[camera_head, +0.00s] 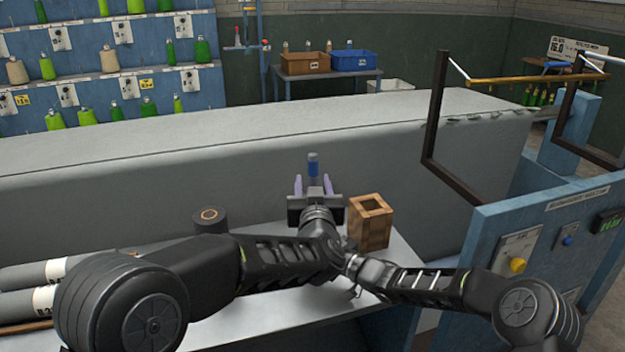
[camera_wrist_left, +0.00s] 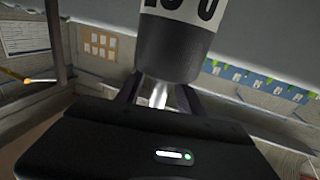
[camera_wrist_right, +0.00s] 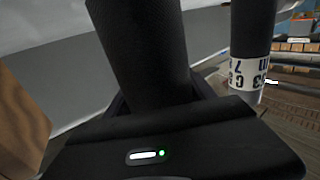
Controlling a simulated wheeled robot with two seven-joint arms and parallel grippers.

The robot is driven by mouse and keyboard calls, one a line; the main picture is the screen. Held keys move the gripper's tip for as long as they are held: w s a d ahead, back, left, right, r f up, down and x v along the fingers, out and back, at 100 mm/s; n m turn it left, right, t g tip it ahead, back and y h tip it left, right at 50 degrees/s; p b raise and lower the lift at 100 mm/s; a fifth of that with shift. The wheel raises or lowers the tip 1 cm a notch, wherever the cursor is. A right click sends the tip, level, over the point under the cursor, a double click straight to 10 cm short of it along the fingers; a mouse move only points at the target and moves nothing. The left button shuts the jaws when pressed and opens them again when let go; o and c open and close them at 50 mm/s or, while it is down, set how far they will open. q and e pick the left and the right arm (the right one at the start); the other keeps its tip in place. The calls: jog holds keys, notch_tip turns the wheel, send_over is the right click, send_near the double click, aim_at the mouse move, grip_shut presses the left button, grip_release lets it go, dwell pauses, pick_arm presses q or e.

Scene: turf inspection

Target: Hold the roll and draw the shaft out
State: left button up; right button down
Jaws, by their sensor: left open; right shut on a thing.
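My right gripper (camera_wrist_right: 155,95) is shut on a dark roll (camera_wrist_right: 140,45) in the right wrist view. The left wrist view shows the roll's labelled end (camera_wrist_left: 172,48) with a silver shaft (camera_wrist_left: 158,95) coming out of it. In the head view the shaft (camera_head: 313,168) looks bluish and stands upright. My left gripper (camera_head: 313,184) is open, with one finger on each side of the shaft; I cannot tell whether they touch it. In the head view the roll and my right gripper's fingers are hidden behind my left gripper and arm.
A wooden box (camera_head: 370,228) with an open top stands close on the right. A second dark roll (camera_head: 210,222) stands on the left. Labelled rolls (camera_head: 45,271) lie at the far left. A long grey bed (camera_head: 250,155) runs behind. A blue control panel (camera_head: 540,235) is on the right.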

pick_arm(q)
jog(key=shift+w, duration=0.75)
jog(key=shift+c, duration=0.5)
grip_shut()
dwell(0.4)
dwell(0.4)
